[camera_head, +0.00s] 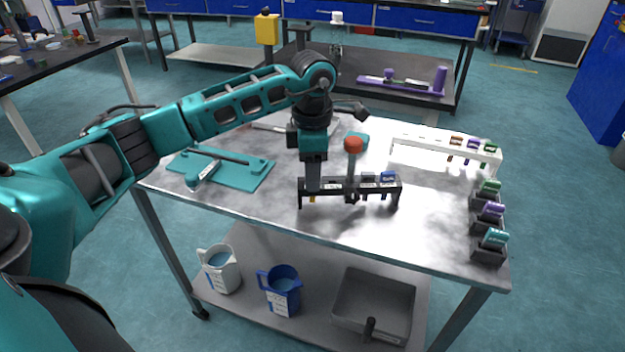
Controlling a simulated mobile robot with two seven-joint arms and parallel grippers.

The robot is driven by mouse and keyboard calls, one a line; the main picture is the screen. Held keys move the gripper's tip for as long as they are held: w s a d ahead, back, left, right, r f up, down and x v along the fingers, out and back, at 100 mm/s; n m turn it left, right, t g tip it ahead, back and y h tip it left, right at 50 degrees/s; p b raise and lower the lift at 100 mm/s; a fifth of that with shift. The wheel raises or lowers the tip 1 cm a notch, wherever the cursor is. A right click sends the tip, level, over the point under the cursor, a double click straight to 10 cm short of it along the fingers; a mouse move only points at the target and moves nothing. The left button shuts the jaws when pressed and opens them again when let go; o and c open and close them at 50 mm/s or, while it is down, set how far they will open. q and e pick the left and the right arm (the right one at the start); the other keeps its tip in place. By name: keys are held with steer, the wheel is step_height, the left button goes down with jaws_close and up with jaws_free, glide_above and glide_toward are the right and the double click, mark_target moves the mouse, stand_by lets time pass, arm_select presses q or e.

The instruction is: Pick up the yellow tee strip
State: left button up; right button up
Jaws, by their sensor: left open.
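A dark rack (340,192) stands near the middle of the metal table, with small strips hanging in it. A small yellow bit (312,199) shows below the rack's bar at its left end; it looks like the lower end of the yellow tee strip, and the rest is hidden by my gripper. My left gripper (313,187) points straight down at that left end, with its fingers at the height of the bar. It is open, and I cannot tell whether it touches the strip. My right gripper is not in view.
A blue strip (388,177) sits at the rack's right end. A white rack (430,147) and several small dark holders (487,254) stand at right. A teal fixture (240,179) lies at left.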

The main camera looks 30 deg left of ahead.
arm_select(q)
jaws_close()
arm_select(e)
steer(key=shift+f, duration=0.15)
arm_select(q)
steer(key=shift+r, duration=0.15)
stand_by(0.4)
step_height(320, 180, up, 20)
steer(key=p, duration=0.3)
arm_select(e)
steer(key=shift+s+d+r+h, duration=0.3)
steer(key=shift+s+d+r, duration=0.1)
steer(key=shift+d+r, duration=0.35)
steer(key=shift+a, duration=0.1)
